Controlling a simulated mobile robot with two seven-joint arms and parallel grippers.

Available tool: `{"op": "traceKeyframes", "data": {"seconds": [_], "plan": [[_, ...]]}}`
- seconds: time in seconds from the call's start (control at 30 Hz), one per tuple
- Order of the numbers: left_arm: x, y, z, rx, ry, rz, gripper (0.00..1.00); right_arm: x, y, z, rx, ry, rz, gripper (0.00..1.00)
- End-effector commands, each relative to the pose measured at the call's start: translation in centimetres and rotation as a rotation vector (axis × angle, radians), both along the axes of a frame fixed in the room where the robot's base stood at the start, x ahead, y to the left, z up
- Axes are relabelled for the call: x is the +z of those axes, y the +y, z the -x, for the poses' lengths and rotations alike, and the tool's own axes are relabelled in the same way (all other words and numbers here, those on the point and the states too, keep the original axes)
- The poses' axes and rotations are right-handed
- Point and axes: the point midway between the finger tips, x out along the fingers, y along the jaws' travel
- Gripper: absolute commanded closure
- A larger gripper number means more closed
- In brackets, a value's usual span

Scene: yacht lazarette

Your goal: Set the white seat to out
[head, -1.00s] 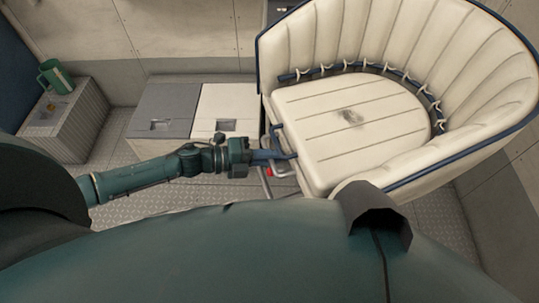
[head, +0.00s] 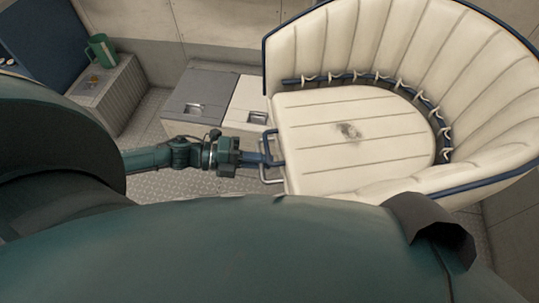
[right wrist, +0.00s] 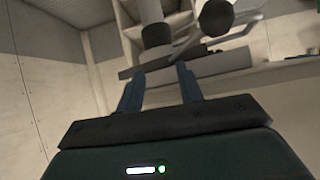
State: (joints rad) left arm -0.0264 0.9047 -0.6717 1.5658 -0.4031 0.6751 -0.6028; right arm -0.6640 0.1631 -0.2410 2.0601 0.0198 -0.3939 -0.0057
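The white seat (head: 350,140) is a padded tub seat with a curved, blue-edged back. It fills the right half of the head view, its open front facing left. A blue bracket and a pale metal bar (head: 265,178) show at its front edge. My left gripper (head: 266,158) is at this front edge, its blue fingers by the bracket. I cannot tell whether they are closed on it. My right gripper (right wrist: 160,92) is open and empty in the right wrist view, fingers apart, with the seat not recognisable there.
A grey-and-white locker (head: 200,92) stands behind my left gripper, partly covered by the seat. A ribbed box (head: 120,95) with a green jug (head: 101,50) stands at the back left. Textured floor shows between them. My own body hides the foreground.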

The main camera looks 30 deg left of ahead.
Motion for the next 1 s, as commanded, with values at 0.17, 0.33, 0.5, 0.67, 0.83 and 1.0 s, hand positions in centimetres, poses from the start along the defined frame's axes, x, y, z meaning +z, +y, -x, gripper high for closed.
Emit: {"op": "traceKeyframes", "data": {"seconds": [0.17,0.33,0.5,0.67,0.83,1.0], "plan": [[-0.1,0.0,0.0,0.001,0.000,-0.002,0.85,0.1,0.0,-0.1,0.000,-0.004,0.000,0.64],[0.0,0.0,-0.1,0.001,-0.001,-0.001,0.71,0.1,0.0,-0.1,0.000,-0.004,0.000,0.64],[0.0,-0.1,-0.1,0.001,0.000,0.000,0.67,0.1,0.1,-0.1,0.001,-0.004,-0.002,0.64],[0.0,-0.1,-0.1,0.001,-0.001,0.001,0.67,0.1,0.1,-0.1,0.001,-0.003,-0.001,0.64],[0.0,0.2,0.1,0.001,0.000,0.000,0.67,0.0,0.1,0.0,0.001,-0.001,-0.001,0.64],[0.2,2.2,1.1,0.001,0.004,-0.004,0.67,-0.5,0.1,0.2,0.002,0.004,-0.002,0.64]]}}
